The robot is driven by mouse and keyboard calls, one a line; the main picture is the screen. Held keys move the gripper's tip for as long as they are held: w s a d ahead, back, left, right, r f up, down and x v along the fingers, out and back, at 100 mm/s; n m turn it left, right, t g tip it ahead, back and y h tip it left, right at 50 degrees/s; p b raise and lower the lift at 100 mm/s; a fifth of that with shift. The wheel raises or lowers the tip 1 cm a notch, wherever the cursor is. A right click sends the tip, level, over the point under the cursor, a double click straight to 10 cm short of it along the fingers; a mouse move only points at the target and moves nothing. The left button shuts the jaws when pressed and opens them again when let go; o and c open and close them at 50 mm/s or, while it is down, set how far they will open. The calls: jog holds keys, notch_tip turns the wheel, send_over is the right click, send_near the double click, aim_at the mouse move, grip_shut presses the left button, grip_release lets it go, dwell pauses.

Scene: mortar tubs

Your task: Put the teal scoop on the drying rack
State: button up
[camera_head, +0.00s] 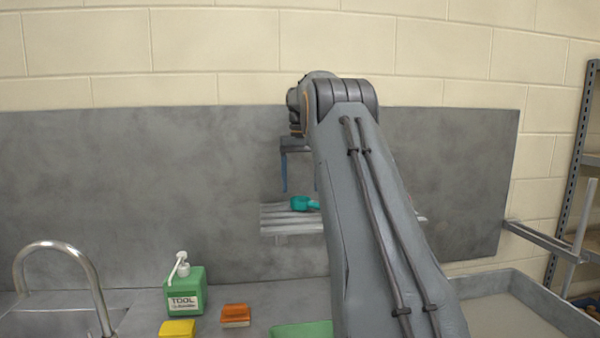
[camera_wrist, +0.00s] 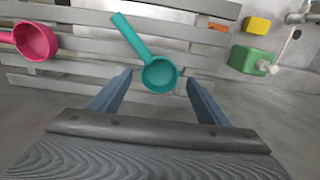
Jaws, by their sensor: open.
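The teal scoop (camera_wrist: 158,73) lies on the slatted grey drying rack (camera_wrist: 85,47), its cup toward my gripper and its handle pointing away to the upper left in the wrist view. In the head view the teal scoop (camera_head: 303,203) shows on the rack (camera_head: 285,222) against the splashback, partly hidden by my arm. My gripper (camera_wrist: 158,82) is open, with the scoop's cup between or just beyond the fingertips in the wrist view. In the head view my gripper (camera_head: 284,188) hangs above the rack, apart from the scoop, and only one finger shows clearly.
A pink scoop (camera_wrist: 36,41) also lies on the rack, at the left in the wrist view. A green soap bottle (camera_head: 184,290), a yellow sponge (camera_head: 177,329) and an orange brush (camera_head: 235,316) stand by the sink tap (camera_head: 70,262). A grey tray (camera_head: 515,300) is at the right.

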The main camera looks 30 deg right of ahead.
notch_tip(320, 180, up, 7)
jog(key=shift+f+b, duration=0.2)
jog(key=shift+b, duration=0.15)
dwell(0.6)
